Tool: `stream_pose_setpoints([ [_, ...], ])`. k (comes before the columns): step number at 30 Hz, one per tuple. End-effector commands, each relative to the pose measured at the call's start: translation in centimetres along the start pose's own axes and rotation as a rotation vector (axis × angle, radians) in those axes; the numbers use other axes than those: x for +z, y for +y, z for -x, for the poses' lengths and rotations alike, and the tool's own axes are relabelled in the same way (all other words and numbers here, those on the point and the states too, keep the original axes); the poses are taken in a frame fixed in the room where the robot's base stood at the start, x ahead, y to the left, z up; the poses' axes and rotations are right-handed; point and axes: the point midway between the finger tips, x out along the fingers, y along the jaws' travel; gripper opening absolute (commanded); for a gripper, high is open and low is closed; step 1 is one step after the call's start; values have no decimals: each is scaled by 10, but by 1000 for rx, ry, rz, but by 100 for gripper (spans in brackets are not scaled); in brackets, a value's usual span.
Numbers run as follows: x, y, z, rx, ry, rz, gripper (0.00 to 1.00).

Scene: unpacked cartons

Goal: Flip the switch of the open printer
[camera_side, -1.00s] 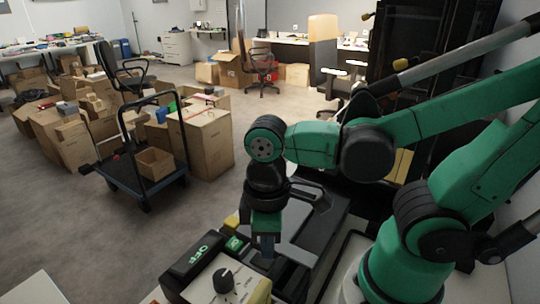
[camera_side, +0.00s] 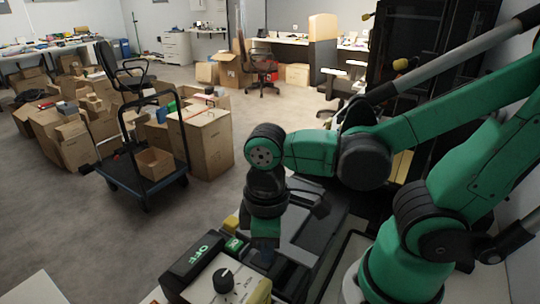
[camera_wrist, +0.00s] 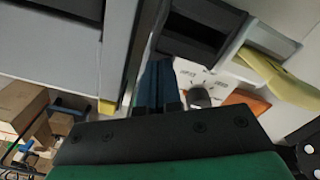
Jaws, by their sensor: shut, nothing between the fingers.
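The printer's white control panel (camera_side: 222,285) is at the bottom of the side view, with a black knob (camera_side: 223,281) on it. Beside it is a black block with a green OFF label (camera_side: 204,251), and a smaller green-marked piece (camera_side: 234,244) sits to its right. In the wrist view the white panel (camera_wrist: 190,76) and a dark knob (camera_wrist: 198,98) lie right of the fingertips. My gripper (camera_side: 264,252) is shut and empty, pointing down just right of the green-marked piece. Its dark blue fingers (camera_wrist: 157,82) show in the wrist view. I cannot tell whether they touch anything.
A black and grey machine body (camera_side: 305,235) lies right of my gripper. A yellow piece (camera_wrist: 275,77) is near the panel. A dark trolley (camera_side: 130,178) with a small carton and several cartons (camera_side: 205,143) stand on the floor behind. Open floor lies to the left.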

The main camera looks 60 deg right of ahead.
Motion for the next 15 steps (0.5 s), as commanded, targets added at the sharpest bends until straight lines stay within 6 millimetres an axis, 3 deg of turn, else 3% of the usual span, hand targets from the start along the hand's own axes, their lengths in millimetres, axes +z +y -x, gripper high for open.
stream_pose_setpoints([
  [15, 0, 0, -8, 0, 0, 0, 0],
])
